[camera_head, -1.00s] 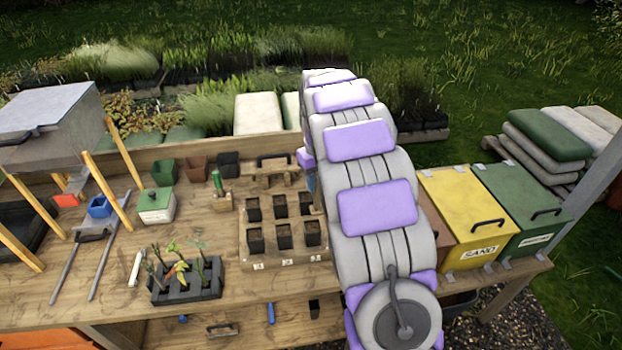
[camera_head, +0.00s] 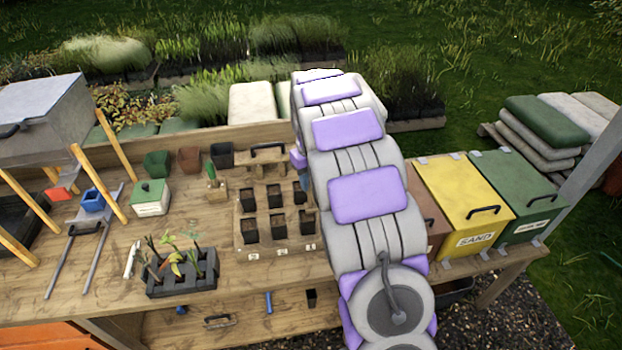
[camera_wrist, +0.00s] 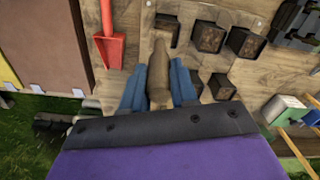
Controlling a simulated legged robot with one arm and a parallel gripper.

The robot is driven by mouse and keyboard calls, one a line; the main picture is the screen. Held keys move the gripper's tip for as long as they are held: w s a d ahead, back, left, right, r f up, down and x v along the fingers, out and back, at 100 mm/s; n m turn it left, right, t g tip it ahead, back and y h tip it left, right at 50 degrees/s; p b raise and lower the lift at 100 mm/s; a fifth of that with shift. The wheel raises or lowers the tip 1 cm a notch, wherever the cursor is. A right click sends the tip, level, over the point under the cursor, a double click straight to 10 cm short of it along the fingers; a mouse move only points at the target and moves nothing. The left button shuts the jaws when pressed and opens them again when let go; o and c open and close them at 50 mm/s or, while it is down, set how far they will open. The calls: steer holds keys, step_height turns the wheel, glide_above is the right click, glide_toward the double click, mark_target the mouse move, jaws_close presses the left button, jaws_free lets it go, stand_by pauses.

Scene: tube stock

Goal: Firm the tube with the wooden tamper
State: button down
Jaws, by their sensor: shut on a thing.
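My gripper (camera_wrist: 158,88) has blue fingers shut on the wooden tamper (camera_wrist: 158,70), which points away from the wrist. In the wrist view the tamper's far end is close to a dark square tube (camera_wrist: 167,27); I cannot tell whether they touch. The wooden rack (camera_head: 284,256) holds several black, soil-filled tubes, such as one at the front left (camera_head: 250,231). More tubes show in the wrist view, including one beside the first (camera_wrist: 207,37). In the head view my arm stands right of the rack and hides most of the gripper and the tamper.
A red scoop (camera_wrist: 109,42) lies beside the gripper in the wrist view. A black seedling tray (camera_head: 183,282) stands left of the rack. A yellow sand bin (camera_head: 465,205) and a green bin (camera_head: 517,195) stand right. Bare bench lies in front of the rack.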

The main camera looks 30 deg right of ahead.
steer(key=shift+d, duration=0.3)
steer(key=shift+a+f, duration=0.45)
steer(key=shift+a, duration=0.05)
steer(key=shift+s+a+f, duration=0.1)
steer(key=shift+a+f, duration=0.05)
steer(key=shift+f, duration=0.45)
steer(key=shift+a, duration=0.35)
stand_by(1.1)
